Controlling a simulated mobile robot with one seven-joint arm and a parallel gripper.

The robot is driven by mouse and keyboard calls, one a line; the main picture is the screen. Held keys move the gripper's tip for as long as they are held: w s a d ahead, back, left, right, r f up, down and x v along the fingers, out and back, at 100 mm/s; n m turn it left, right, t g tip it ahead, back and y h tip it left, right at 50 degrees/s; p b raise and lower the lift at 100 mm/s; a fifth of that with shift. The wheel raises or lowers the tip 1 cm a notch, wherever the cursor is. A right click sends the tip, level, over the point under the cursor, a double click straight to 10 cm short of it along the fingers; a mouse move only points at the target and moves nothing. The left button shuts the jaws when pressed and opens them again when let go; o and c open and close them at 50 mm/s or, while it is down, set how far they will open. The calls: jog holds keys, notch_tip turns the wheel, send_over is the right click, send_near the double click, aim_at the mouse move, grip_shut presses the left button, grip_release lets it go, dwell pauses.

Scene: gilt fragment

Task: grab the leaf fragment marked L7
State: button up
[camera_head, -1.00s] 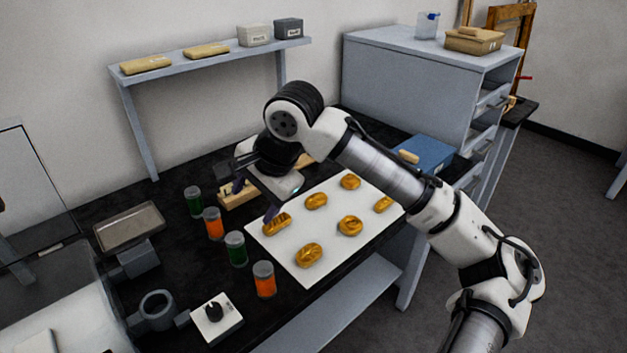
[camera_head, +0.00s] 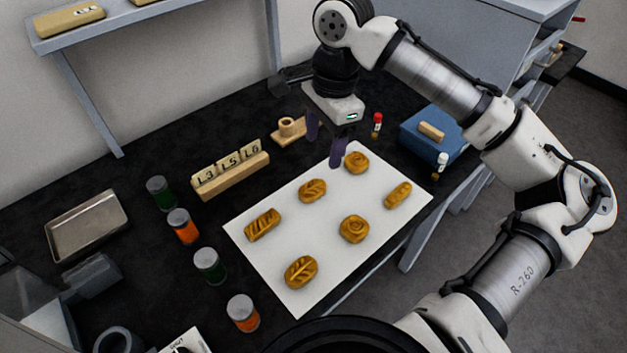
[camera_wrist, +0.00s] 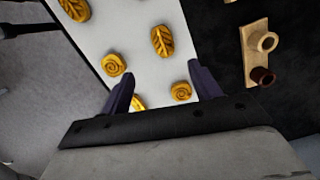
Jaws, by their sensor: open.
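Several gold fragments lie apart on a white mat (camera_head: 330,212). Leaf-like ones with ribs are the left piece (camera_head: 262,225), the upper-middle piece (camera_head: 312,190) and the front piece (camera_head: 301,271). Two are round spirals, one at the back (camera_head: 357,162) and one in the middle (camera_head: 354,229). An oblong piece (camera_head: 398,194) lies at the right. No L7 mark is readable on any. My gripper (camera_head: 325,140) is open and empty above the mat's back corner. In the wrist view a spiral (camera_wrist: 181,91) shows between its fingers; a ribbed leaf piece (camera_wrist: 163,40) lies beyond.
A wooden rack (camera_head: 232,180) holds tiles reading L3, L5, L6. A wooden holder (camera_head: 290,130) stands behind the mat. Green and orange jars (camera_head: 209,265) line the left. A blue box (camera_head: 432,138) and small vials (camera_head: 377,122) stand at the right.

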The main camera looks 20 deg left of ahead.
send_over(313, 185)
jog(key=d, duration=0.1)
notch_tip(313, 185, down, 6)
jog(key=shift+d+f, duration=0.1)
jog(key=shift+a+f+p, duration=0.2)
jog(key=shift+f+p, duration=0.1)
jog(key=shift+f, duration=0.55)
jog(key=shift+a+f+p, duration=0.15)
jog(key=shift+f+p, duration=0.1)
jog(key=shift+f, duration=0.65)
jog(key=shift+a+f+p, duration=0.2)
jog(key=shift+f+p, duration=0.1)
jog(key=shift+f, duration=0.55)
jog(key=c, duration=1.1)
jog(key=shift+o, duration=0.2)
jog(key=shift+r, duration=0.1)
